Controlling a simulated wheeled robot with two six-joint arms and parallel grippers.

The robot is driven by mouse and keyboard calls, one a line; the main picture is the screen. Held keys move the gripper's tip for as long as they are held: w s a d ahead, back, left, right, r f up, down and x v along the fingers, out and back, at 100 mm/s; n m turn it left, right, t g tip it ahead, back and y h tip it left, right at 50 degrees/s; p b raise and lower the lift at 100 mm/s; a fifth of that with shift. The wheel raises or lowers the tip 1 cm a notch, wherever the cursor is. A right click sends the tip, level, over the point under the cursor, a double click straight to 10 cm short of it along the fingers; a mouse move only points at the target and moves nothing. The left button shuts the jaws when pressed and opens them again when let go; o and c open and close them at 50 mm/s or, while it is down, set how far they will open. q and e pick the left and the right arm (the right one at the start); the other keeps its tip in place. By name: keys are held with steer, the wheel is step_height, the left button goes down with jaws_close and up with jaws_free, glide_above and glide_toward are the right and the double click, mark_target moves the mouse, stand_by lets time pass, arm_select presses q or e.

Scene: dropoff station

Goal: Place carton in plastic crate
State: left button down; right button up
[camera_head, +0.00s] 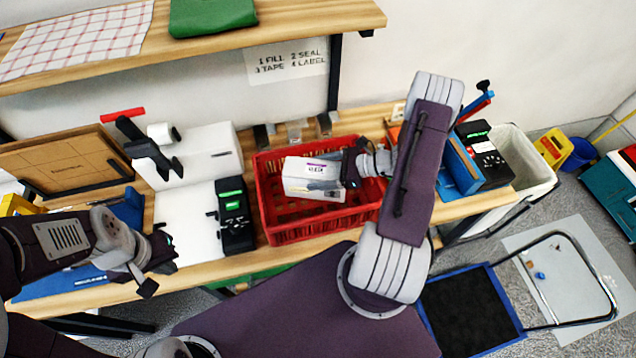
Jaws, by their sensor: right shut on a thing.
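A red plastic crate (290,234) stands on the wooden bench in the middle of the head view. A white carton (303,171) with a purple stripe and a printed label is over the crate's opening. My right gripper (342,178) is shut on the carton's right side. I cannot tell whether the carton touches the crate floor. My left gripper (150,272) is at the lower left, in front of the bench and away from the crate. Its fingers look apart with nothing between them.
A black device with a green screen (234,214) stands close left of the crate. A tape dispenser (150,150) and a white box are further left. A blue holder (458,165) and another black device (487,160) are to the right. A shelf (300,22) overhangs behind.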

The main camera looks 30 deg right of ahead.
steer(key=shift+f, duration=0.2)
steer(key=shift+s+d+f, duration=0.1)
steer(key=shift+f, duration=0.1)
steer(key=f, duration=0.2)
steer(key=shift+s+f+p, duration=0.3)
steer(key=shift+f+p, duration=0.05)
steer(key=shift+f, duration=0.35)
arm_select(q)
steer(key=shift+s+r, duration=0.15)
steer(key=shift+r, duration=0.25)
arm_select(e)
steer(key=shift+w+f, duration=0.2)
steer(key=shift+w, duration=0.05)
steer(key=o, duration=2)
steer(key=shift+s, duration=0.1)
arm_select(q)
steer(key=shift+s, duration=0.15)
arm_select(e)
steer(key=shift+r, duration=0.15)
